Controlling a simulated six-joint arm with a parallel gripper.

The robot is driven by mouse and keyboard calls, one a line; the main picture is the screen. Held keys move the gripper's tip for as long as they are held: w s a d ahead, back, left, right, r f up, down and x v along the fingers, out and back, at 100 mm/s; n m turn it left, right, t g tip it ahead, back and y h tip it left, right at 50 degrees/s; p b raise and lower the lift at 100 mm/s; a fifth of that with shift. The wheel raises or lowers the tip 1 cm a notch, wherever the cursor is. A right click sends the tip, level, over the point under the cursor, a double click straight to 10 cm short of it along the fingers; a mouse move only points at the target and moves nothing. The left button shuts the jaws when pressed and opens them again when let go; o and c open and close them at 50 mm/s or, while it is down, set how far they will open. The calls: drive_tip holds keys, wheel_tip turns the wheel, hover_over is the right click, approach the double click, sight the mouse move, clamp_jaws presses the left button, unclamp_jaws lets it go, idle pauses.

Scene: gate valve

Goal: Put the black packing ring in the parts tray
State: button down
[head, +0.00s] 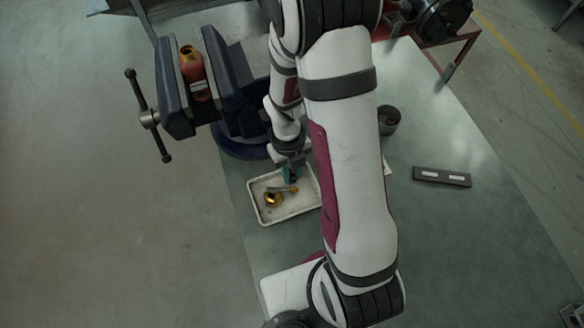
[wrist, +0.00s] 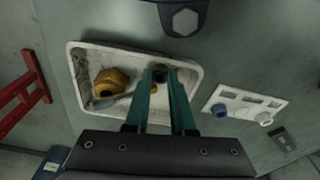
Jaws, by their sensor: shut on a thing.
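The white parts tray (head: 302,201) lies on the bench below my gripper (head: 291,176); it also shows in the wrist view (wrist: 98,59). My gripper's teal fingers (wrist: 160,78) reach over the tray, shut on a small dark piece at their tips. This looks like the black packing ring (wrist: 159,72), mostly hidden by the fingers. I cannot tell if it touches the tray floor. Inside the tray are a brass nut (head: 272,200), also in the wrist view (wrist: 110,80), a grey rod-like part (wrist: 113,99), and a small brass bit partly behind the fingers.
A blue vise (head: 176,100) holding a red and yellow valve part (head: 193,75) stands behind the tray. A white card (wrist: 245,104) carries small parts. The right bench is mostly clear.

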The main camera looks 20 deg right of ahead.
drive_tip(key=c, duration=0.8)
unclamp_jaws()
drive_tip(key=shift+o, duration=0.2)
wheel_tip(320, 180, up, 12)
drive_tip(key=w, duration=0.1)
drive_tip(key=s+a+r+n, duration=0.1)
drive_tip(key=s+r+n, duration=0.2)
drive_tip(key=n, duration=0.6)
drive_tip(key=s+a+r+n+y, duration=0.1)
drive_tip(key=s+a+r+n, duration=0.1)
drive_tip(key=s+n, duration=0.5)
drive_tip(key=s+a+r+n+t+y, duration=0.1)
drive_tip(key=s+r+n, duration=0.3)
drive_tip(key=n, duration=0.8)
drive_tip(key=shift+s+a+n, duration=0.2)
drive_tip(key=shift+s+n, duration=0.1)
drive_tip(key=shift+s, duration=0.3)
